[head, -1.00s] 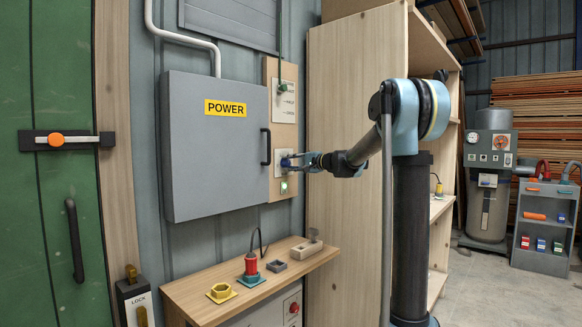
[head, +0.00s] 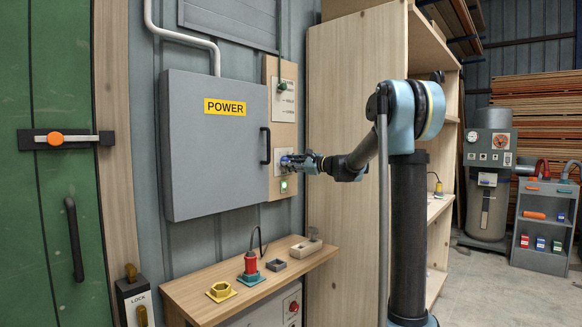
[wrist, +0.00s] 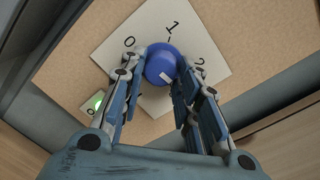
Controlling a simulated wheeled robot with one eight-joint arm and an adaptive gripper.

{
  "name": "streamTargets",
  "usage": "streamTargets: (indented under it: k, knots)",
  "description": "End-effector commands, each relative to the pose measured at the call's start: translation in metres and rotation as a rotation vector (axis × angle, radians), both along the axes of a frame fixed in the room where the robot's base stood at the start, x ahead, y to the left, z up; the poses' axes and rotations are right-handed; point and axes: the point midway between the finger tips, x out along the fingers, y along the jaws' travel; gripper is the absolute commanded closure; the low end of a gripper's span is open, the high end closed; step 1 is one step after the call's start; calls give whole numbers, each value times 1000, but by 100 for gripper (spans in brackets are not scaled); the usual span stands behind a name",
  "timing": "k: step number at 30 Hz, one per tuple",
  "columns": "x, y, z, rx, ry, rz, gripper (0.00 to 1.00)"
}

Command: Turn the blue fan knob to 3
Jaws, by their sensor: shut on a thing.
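The blue fan knob (wrist: 158,62) sits on a white dial plate (wrist: 112,45) in the wrist view. The numbers 0, 1 and 2 show around it; a 3 is not visible, and my right finger covers part of the plate's lower right. A short white mark on the knob lies on its lower side, towards the lower right in the picture. My gripper (wrist: 162,62) is shut on the knob, with one finger on each side. In the head view the knob (head: 285,161) is small and partly hidden by my gripper (head: 293,162).
A grey POWER cabinet (head: 215,150) with a black handle (head: 265,146) stands just left of the knob. A green lit switch (head: 284,186) is below it. A wooden shelf (head: 340,120) rises close to the right. A wooden bench (head: 200,297) stands below.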

Motion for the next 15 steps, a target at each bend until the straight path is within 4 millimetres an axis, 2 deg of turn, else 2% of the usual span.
streamTargets:
  k: [15]
  knots:
    - [1, -1, -2, 270, 344, -6, 94]
